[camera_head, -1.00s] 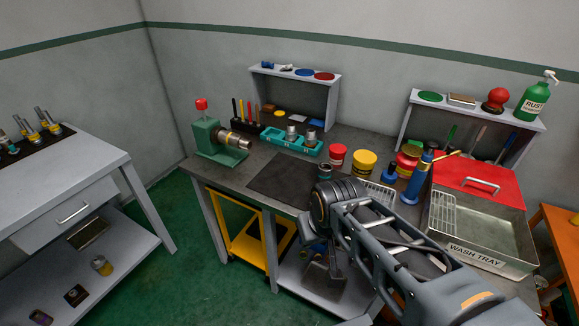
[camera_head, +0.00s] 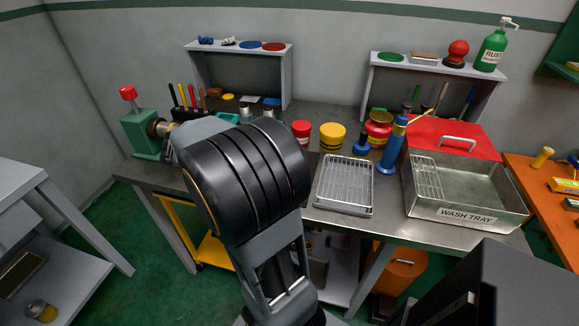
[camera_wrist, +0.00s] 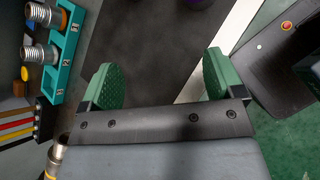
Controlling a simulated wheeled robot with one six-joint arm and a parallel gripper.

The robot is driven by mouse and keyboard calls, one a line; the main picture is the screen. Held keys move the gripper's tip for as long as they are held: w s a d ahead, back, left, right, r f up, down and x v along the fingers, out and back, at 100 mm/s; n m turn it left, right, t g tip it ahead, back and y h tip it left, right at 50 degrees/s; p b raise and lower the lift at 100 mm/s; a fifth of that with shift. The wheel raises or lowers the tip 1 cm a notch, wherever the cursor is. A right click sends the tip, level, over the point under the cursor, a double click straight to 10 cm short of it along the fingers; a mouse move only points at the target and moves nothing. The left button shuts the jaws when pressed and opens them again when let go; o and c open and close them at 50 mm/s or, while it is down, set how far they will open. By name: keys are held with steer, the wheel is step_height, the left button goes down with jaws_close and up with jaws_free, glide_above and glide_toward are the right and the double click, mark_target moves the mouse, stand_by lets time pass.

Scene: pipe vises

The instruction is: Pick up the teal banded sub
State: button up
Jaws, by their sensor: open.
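I cannot make out a sub with a clear teal band in the current views. In the wrist view, two metal threaded subs, one upper (camera_wrist: 42,13) and one lower (camera_wrist: 40,53), sit in a teal holder (camera_wrist: 72,45) at the left; their bands are not clear. My gripper (camera_wrist: 160,78) is open and empty, with green pads spread over the dark mat (camera_wrist: 145,35). In the head view, my arm hides the gripper and most of the mat area.
A green vise (camera_head: 143,133) stands at the bench's left end; its clamped pipe (camera_wrist: 54,160) shows a yellow band in the wrist view. Red (camera_head: 301,132) and yellow (camera_head: 332,136) tubs, a wire rack (camera_head: 345,185) and a wash tray (camera_head: 470,200) stand farther right.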

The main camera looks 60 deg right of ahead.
steer(key=d+n+h, duration=0.1)
steer(key=d, duration=0.1)
steer(key=d+f+n+g+h+b, duration=0.1)
steer(key=d, duration=0.1)
steer(key=w+d+f+n+g+h, duration=0.1)
steer(key=d, duration=0.2)
steer(key=shift+f+b, duration=0.15)
steer(key=shift+b, duration=0.2)
steer(key=shift+n, duration=0.3)
steer(key=x, duration=0.8)
steer(key=shift+w+d+r, duration=0.15)
steer(key=shift+d+r, duration=0.1)
steer(key=shift+b+x, duration=0.4)
steer(key=shift+x, duration=2.55)
steer(key=shift+w, duration=0.1)
steer(key=c, duration=1.2)
